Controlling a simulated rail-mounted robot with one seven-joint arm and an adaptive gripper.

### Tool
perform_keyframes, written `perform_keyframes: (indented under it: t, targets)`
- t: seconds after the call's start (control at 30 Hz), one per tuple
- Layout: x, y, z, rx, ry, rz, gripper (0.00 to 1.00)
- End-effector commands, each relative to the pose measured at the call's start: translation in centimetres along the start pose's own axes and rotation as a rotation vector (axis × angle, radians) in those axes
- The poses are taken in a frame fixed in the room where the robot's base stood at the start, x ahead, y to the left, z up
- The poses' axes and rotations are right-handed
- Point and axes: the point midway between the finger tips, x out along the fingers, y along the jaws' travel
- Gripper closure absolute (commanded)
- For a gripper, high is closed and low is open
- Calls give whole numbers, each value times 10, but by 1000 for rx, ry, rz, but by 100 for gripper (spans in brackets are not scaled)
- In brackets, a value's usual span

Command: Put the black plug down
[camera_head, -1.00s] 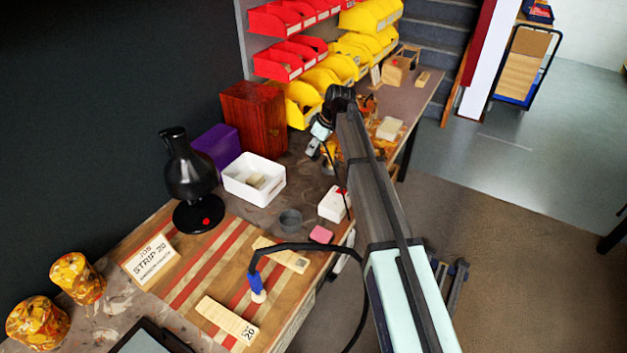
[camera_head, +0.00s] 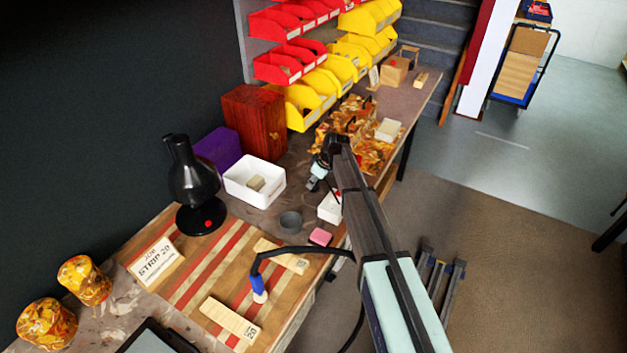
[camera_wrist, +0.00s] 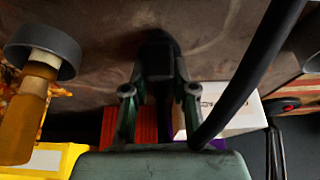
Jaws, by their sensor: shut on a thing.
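The black plug (camera_wrist: 158,52) is between the two fingers of my gripper (camera_wrist: 159,92) in the wrist view, with dark bench surface behind it. My gripper is shut on it. I cannot tell whether the plug touches the bench. In the head view my gripper (camera_head: 316,178) is over the middle of the bench (camera_head: 262,212), right of the white bin; the plug is too small and dark to make out there.
A black lamp-like device (camera_head: 190,175) is at left. Patterned pieces (camera_head: 347,118) lie beyond the gripper. A dark cable crosses the wrist view.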

Motion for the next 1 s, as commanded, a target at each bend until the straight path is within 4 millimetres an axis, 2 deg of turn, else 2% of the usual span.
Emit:
perform_keyframes:
  t: [0.37,0.4,0.43,0.47,0.77,0.9,1.0]
  targets:
    - [5,0,2,0,1,1,100]
    - [4,0,1,0,1,1,63]
    - [3,0,1,0,1,1,53]
    - [3,0,1,0,1,1,49]
    - [2,0,1,0,1,1,49]
    - [-3,0,0,0,1,2,49]
    - [-15,0,1,0,3,4,49]
